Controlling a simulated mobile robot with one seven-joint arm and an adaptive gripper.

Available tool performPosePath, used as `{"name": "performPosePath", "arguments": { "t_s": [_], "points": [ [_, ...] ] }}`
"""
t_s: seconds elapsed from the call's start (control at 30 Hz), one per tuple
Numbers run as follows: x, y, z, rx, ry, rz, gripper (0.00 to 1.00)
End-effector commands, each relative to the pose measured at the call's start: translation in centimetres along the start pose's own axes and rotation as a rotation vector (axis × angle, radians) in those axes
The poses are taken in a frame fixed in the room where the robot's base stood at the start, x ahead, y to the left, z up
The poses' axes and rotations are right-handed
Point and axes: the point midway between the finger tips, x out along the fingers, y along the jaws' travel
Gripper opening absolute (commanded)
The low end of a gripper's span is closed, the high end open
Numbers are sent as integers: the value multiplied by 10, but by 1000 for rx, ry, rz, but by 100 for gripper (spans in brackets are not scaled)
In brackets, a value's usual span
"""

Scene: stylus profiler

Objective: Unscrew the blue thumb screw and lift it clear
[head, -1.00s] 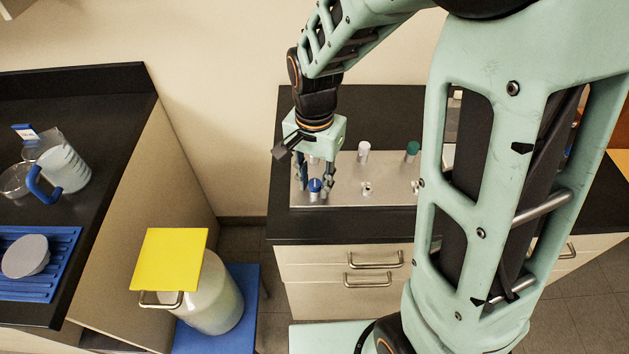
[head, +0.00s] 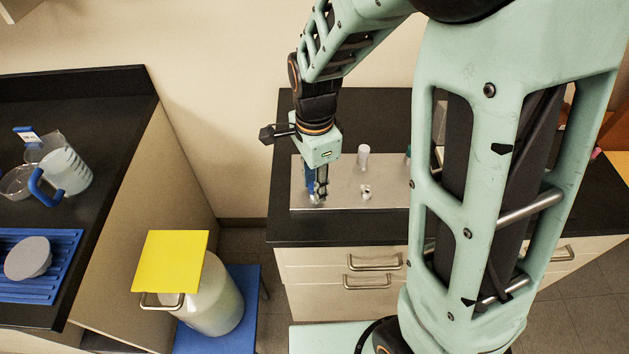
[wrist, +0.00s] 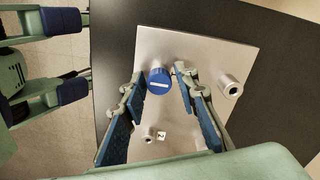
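The blue thumb screw (wrist: 159,82) has a white line across its top and shows in the wrist view over the metal plate (wrist: 205,52). My gripper (wrist: 160,76) is open, with one fingertip on each side of the screw and a narrow gap visible on both sides. In the head view my gripper (head: 317,196) points down at the left part of the plate (head: 340,177), its fingers seen nearly edge-on. They hide most of the screw there. How far the screw is threaded in cannot be told.
A white-topped post (head: 363,155) and a small metal fitting (head: 366,191) stand on the plate right of my gripper. The dark bench top (head: 345,228) is clear in front. A yellow board (head: 170,273) and a large container (head: 217,300) stand lower left.

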Motion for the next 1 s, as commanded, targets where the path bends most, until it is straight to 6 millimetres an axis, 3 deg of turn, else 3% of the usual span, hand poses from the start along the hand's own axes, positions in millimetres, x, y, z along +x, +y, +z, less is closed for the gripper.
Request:
{"name": "performPosePath", "arguments": {
  "t_s": [0.23,0.77,1.0],
  "points": [
    [-1,0,0,214,0,1,28],
    [0,1,0,227,0,1,28],
    [0,1,0,226,0,0,5]
  ]
}}
